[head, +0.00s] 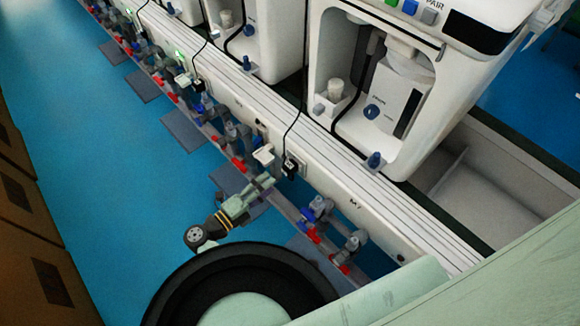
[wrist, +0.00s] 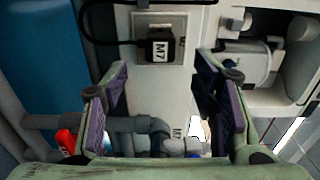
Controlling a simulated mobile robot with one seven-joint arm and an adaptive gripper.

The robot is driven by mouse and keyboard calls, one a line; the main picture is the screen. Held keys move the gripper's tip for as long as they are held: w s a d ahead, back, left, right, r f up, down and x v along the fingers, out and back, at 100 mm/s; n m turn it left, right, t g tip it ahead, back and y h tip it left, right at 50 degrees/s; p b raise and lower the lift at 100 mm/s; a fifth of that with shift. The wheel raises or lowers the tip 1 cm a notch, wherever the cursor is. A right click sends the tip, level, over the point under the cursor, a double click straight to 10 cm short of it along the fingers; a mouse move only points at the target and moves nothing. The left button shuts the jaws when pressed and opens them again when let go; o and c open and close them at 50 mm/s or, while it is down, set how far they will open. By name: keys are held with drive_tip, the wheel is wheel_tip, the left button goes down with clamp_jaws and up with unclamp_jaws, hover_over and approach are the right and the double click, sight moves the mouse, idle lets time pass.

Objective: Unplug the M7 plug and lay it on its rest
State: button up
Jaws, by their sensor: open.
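The M7 plug (wrist: 159,48) is a black block with a white M7 label. It sits in a pale socket plate (wrist: 176,22) in the wrist view, with a black cable running off to the left. In the head view the plug (head: 291,167) is on the side of the white rail, its cable rising above it. My gripper (wrist: 163,78) is open and empty, its two fingers on either side of the view below the plug, apart from it. In the head view my gripper (head: 265,183) is just left of and below the plug. I cannot tell which part is the rest.
A white bracket (head: 263,155) juts out left of the plug. Pipes and valves with red and blue parts (head: 318,208) run below the rail (head: 350,204). Testing bays (head: 385,95) stand behind it. Blue floor (head: 110,190) lies open at the left.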

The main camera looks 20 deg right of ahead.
sight(284, 174)
drive_tip(key=shift+b+x, duration=0.35)
drive_tip(key=shift+x, duration=4.15)
drive_tip(key=shift+f, duration=0.2)
drive_tip(key=shift+f, duration=0.25)
drive_tip(key=shift+f+b, duration=0.4)
clamp_jaws()
drive_tip(key=shift+s, duration=0.1)
drive_tip(key=shift+p+v, duration=0.55)
drive_tip(key=shift+v, duration=2.4)
